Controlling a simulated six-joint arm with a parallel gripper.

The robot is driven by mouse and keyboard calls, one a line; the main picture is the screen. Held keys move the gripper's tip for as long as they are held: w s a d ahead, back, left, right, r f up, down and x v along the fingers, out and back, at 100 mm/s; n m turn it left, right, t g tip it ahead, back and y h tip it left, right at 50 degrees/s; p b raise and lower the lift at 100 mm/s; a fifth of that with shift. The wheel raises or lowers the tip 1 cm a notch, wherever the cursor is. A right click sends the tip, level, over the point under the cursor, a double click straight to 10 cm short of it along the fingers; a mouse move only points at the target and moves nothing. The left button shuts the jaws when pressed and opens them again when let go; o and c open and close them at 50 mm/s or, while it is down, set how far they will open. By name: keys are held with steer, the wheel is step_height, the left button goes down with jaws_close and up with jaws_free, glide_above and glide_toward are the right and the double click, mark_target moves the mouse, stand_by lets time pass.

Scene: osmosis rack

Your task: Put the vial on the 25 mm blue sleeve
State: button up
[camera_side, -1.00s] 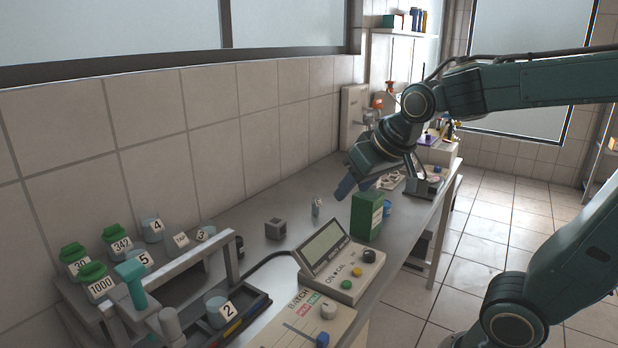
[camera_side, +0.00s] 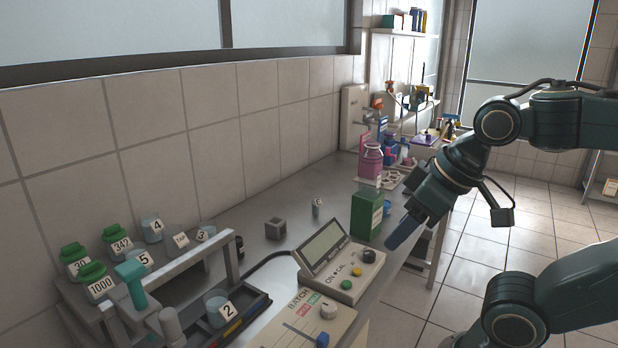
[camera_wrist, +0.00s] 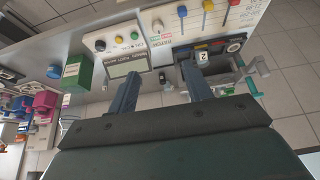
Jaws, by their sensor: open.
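A small clear vial (camera_side: 317,207) with a label that looks like 6 stands upright on the bench, behind the meter and left of the green box. Other clear, numbered containers stand at the rack, so I cannot tell for sure which is the task's vial. A round blue piece (camera_side: 387,207) is partly hidden behind the green box; it also shows in the wrist view (camera_wrist: 54,72). I cannot read a size on it, so I cannot confirm it as the 25 mm sleeve. My gripper (camera_side: 392,243) is open and empty, above the bench's front edge, right of the meter; its spread fingers show in the wrist view (camera_wrist: 158,72).
A tall green box (camera_side: 367,215) stands beside the meter (camera_side: 330,262). A grey cube (camera_side: 275,228) sits behind the meter. A rack frame (camera_side: 205,255) and green-capped jars (camera_side: 95,280) fill the left end.

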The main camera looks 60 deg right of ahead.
steer(key=w+d+r+m, duration=0.1)
steer(key=w+d+r, duration=0.1)
steer(key=w, duration=0.3)
steer(key=w+d+r+m, duration=0.1)
steer(key=w+d+r, duration=0.1)
steer(key=w, duration=0.4)
steer(key=m+g+h, duration=0.2)
steer(key=m, duration=0.2)
glide_above(317, 200)
steer(key=s+a, duration=0.2)
steer(key=s, duration=0.2)
step_height(317, 200, down, 16)
steer(key=shift+a+r, duration=0.1)
steer(key=shift+r, duration=0.05)
steer(key=shift+x, duration=4.3)
